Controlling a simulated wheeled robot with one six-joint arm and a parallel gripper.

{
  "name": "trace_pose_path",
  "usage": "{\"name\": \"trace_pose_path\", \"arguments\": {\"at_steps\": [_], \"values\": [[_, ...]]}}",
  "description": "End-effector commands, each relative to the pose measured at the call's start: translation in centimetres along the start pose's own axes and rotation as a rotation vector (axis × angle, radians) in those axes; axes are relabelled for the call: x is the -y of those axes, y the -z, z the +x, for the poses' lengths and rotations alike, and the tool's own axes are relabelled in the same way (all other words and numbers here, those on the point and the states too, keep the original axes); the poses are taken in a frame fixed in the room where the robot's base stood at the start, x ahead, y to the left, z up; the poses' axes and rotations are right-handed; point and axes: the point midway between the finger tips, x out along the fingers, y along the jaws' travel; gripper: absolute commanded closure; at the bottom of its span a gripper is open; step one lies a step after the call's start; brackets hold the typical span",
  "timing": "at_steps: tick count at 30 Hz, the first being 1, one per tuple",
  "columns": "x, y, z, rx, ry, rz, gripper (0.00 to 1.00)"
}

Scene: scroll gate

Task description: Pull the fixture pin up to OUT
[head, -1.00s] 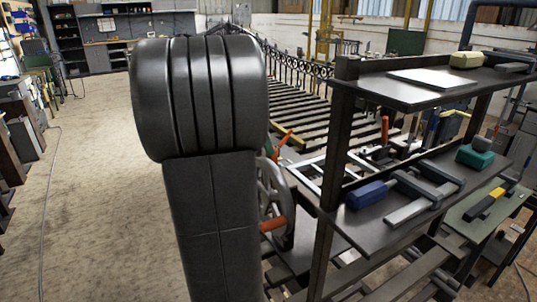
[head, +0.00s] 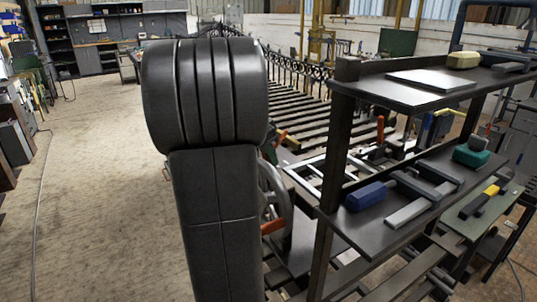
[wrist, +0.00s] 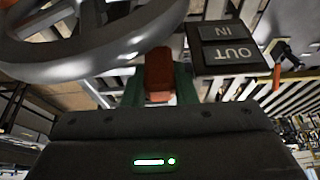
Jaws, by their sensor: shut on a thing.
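In the wrist view my gripper (wrist: 158,88) has its green fingers shut on a red-orange grip (wrist: 158,68), which I take to be the fixture pin's handle. The pin's shank is not visible. A dark plate (wrist: 228,62) marked IN and OUT sits just right of the grip and appears upside down. OUT is on the half nearer my gripper's body. In the head view my arm hides the gripper and the pin.
A dark shelf rack (head: 385,220) holding tools stands right of my arm. The floor (head: 95,210) at left is clear.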

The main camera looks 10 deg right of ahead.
Motion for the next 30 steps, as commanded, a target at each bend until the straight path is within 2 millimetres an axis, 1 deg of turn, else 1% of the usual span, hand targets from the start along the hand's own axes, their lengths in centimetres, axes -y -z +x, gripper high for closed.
{"name": "trace_pose_path", "arguments": {"at_steps": [2,5,9,12,20,21,23,24,30], "values": [[0.0,0.0,-0.1,0.0,0.0,0.0,1.0],[0.0,0.3,-0.8,0.0,0.0,0.0,1.0],[0.0,1.0,-2.5,-0.001,0.001,0.0,1.0],[0.0,1.4,-3.3,-0.001,0.001,-0.001,1.0],[0.0,1.5,-3.4,-0.004,0.003,0.0,1.0],[0.1,1.5,-3.4,-0.005,0.004,0.0,0.73],[0.1,1.5,-3.5,-0.005,0.005,0.001,0.61],[0.1,1.5,-3.4,-0.004,0.004,0.001,0.53],[0.0,1.4,-3.3,-0.002,0.002,0.0,0.53]]}}
